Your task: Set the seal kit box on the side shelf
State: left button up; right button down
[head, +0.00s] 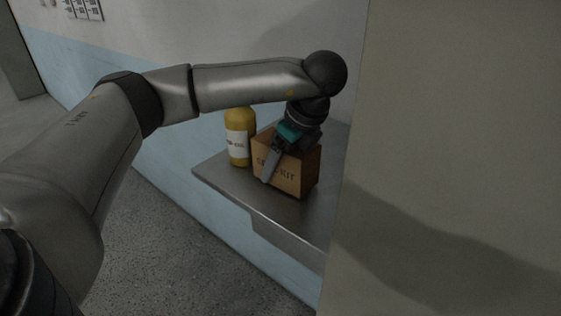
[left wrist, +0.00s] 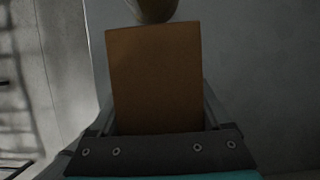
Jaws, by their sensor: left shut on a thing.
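The seal kit box (head: 294,174) is a brown carton with dark lettering on its front. In the head view it is at the side shelf (head: 225,179), a grey metal ledge on the wall, and looks upright. I cannot tell for sure whether its base touches the shelf. My left gripper (head: 279,160) reaches down over the box and is shut on it, with one finger across its front. In the left wrist view the box's brown top (left wrist: 155,80) lies between the two fingers. My right gripper is not in view.
A yellow bottle (head: 240,137) with a white label stands on the shelf just left of the box. A large pale panel (head: 450,150) hides the shelf's right end. The shelf's front left corner is bare. Speckled floor lies below.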

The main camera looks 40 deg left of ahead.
pick_arm(q)
jog(key=shift+f, duration=0.1)
jog(key=shift+f, duration=0.1)
jog(key=o, duration=1.5)
jog(key=shift+o, duration=0.2)
jog(key=shift+d, duration=0.1)
jog(key=v, duration=1.2)
